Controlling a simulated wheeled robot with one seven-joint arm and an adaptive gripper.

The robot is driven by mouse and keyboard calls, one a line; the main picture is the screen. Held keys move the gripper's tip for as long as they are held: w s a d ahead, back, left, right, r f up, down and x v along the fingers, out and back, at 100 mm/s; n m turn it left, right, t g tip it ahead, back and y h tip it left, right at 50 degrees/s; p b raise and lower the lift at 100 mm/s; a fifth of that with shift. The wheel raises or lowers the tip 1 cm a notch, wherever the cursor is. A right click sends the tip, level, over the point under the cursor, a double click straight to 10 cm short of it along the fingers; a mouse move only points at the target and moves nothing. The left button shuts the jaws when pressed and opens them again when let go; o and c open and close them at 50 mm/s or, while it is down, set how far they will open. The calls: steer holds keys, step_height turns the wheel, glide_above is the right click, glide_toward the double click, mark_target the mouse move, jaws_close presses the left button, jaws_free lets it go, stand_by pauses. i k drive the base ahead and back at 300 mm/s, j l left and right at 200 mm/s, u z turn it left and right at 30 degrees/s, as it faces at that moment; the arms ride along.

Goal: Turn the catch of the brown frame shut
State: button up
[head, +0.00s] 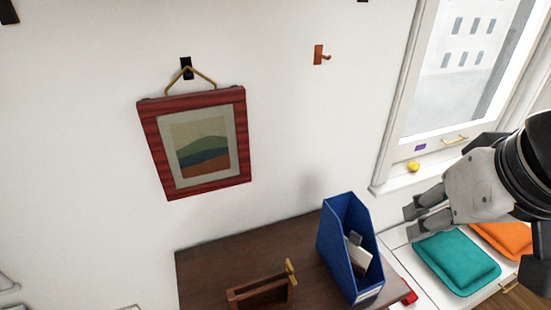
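A small brown wooden frame (262,297) stands on the dark wooden table top at the bottom of the head view. Its lower part is cut off by the picture edge. A brass catch (290,271) sits at its right end, tilted up and standing above the wood. My gripper (411,223) is at the right, well apart from the frame and above and right of it. Its fingertips point left and I see nothing held. The angle does not show clearly how far apart the fingers are.
A blue file holder (341,235) with items inside stands on the table (230,258), right of the frame, between it and my gripper. A red-framed picture (157,150) hangs on the wall. Teal (456,262) and orange (505,238) cushions lie at the right, below the window.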

mark_target(289, 271)
steer(key=j+u, duration=0.2)
steer(key=u, duration=0.2)
steer(key=j+u, duration=0.25)
steer(key=u, duration=0.15)
steer(key=j+u, duration=0.2)
steer(key=u, duration=0.2)
